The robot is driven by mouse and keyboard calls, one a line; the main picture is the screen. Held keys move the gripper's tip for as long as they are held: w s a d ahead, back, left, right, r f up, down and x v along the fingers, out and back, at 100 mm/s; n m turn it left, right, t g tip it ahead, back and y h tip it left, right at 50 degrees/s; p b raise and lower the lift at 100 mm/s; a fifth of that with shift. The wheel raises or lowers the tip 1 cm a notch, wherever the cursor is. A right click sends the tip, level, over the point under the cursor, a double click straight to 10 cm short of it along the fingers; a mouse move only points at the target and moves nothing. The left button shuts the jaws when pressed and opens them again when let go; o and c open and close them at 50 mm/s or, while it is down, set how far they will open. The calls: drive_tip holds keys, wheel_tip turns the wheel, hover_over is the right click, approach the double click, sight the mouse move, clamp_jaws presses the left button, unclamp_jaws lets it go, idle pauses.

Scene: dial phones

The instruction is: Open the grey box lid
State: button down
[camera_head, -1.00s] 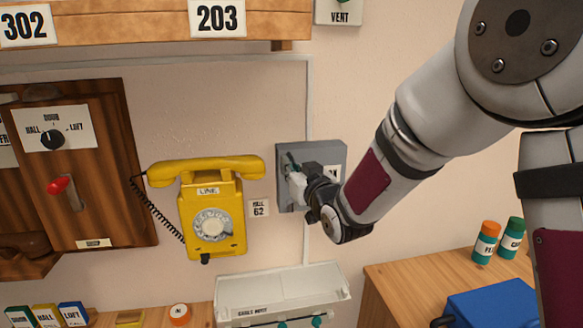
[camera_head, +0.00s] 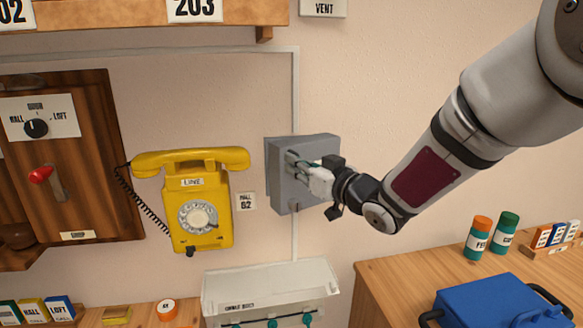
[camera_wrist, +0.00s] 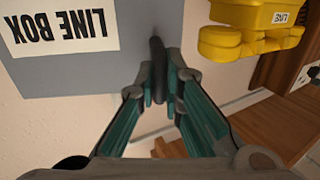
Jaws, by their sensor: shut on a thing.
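The grey box (camera_head: 318,150) is mounted on the wall to the right of the yellow phone. Its front shows close up in the wrist view (camera_wrist: 100,74), with an upside-down LINE BOX label (camera_wrist: 62,28). A dark upright handle (camera_wrist: 158,52) is at the lid's edge. My gripper (camera_wrist: 160,92) is shut on the handle, with a finger on each side of it. In the head view my gripper (camera_head: 310,174) covers part of the box front. I cannot tell whether the lid stands slightly ajar.
The yellow phone (camera_head: 198,215) hangs close to the box's left. A pale tray (camera_head: 268,286) is below. A wooden counter (camera_head: 385,290) on the right holds a blue case (camera_head: 490,302) and two jars (camera_head: 478,240). The wall above the box is mostly clear.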

drive_tip(key=w+d+n+g+y, duration=0.2)
drive_tip(key=d+n+g+y, duration=0.3)
drive_tip(key=d, duration=1.3)
drive_tip(key=shift+w+d+r+n+g+p, duration=0.2)
drive_tip(key=shift+d+n+g+p, duration=0.15)
drive_tip(key=shift+g, duration=0.95)
drive_tip(key=shift+a, duration=0.2)
drive_tip(key=c, duration=2)
unclamp_jaws()
drive_tip(key=shift+o, duration=0.2)
